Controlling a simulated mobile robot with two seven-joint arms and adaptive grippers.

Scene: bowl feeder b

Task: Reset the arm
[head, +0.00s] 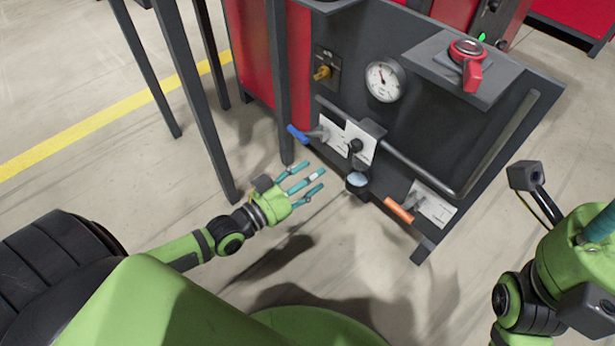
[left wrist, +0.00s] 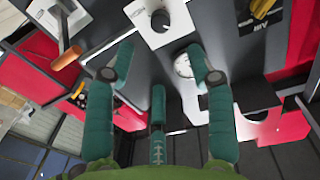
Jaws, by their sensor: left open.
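My left gripper (head: 313,177) is open and empty, with its teal fingers spread. It hangs over bare floor, to the left of the dark machine panel (head: 440,130) and apart from it. In the left wrist view the open fingers (left wrist: 160,75) have nothing between them, and the panel shows beyond. My right arm is at the right edge of the head view. Part of a teal finger of its gripper (head: 600,225) shows there, but the rest is cut off.
The panel carries a blue-handled lever (head: 297,133), an orange-handled lever (head: 398,210), a gauge (head: 384,81), a yellow knob (head: 322,73), a red knob (head: 470,70) and a bent bar (head: 400,163). Dark posts (head: 195,95) stand behind my left gripper.

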